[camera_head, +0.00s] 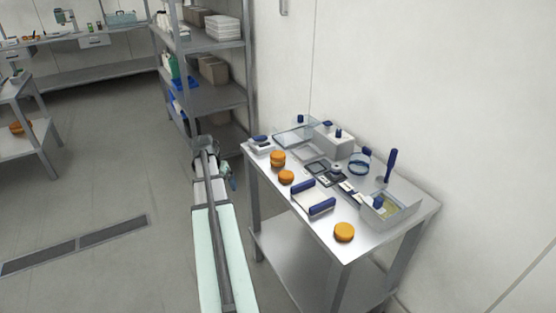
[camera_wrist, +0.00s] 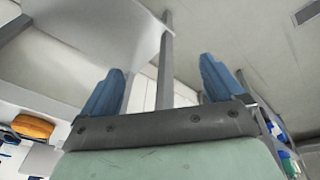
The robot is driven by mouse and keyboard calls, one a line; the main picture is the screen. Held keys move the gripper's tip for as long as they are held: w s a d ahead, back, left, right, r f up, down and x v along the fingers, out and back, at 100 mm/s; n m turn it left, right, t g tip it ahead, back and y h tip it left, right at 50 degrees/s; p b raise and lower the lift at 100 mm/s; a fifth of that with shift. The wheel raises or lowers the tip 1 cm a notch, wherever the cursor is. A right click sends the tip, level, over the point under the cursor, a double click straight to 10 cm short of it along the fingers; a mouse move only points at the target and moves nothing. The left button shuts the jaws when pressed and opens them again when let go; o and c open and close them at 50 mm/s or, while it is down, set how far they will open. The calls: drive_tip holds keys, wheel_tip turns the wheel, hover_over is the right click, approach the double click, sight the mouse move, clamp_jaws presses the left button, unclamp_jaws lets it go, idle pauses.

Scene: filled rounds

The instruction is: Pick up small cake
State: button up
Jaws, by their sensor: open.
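Several small round orange-brown cakes are on the metal table. One cake (camera_head: 344,232) lies alone near the front edge. In the wrist view an orange cake (camera_wrist: 33,127) shows at the left edge, off to the side of the fingers. My gripper (camera_wrist: 162,85) is open and empty, with its two blue fingers apart. In the head view my arm reaches forward left of the table, and the gripper's fingers are hard to make out there.
The metal table (camera_head: 322,232) also holds blue-handled tools (camera_head: 320,208), a clear container (camera_head: 390,212), a white box (camera_head: 340,142) and a glass tray (camera_head: 297,133). A shelf rack (camera_head: 212,98) stands behind my arm. Another table (camera_head: 22,130) is at far left. The floor between is clear.

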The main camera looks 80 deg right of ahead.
drive_tip(key=s+d+r+m+h, duration=0.1)
drive_tip(key=s+d+r+m, duration=0.2)
drive_tip(key=s+d+r, duration=0.6)
drive_tip(key=m, duration=0.2)
approach(277, 154)
drive_tip(key=shift+g+h, duration=0.3)
drive_tip(key=shift+h, duration=0.1)
drive_tip(key=x, duration=0.4)
drive_tip(key=w+x, duration=0.1)
drive_tip(key=x, duration=0.1)
drive_tip(key=shift+a+f, duration=0.3)
drive_tip(key=shift+f, duration=0.1)
drive_tip(key=shift+s+x, duration=0.15)
drive_tip(key=shift+x, duration=1.15)
drive_tip(key=shift+s+x, duration=0.2)
drive_tip(key=shift+x, duration=1.05)
drive_tip(key=shift+d+r, duration=0.1)
drive_tip(key=c, duration=0.8)
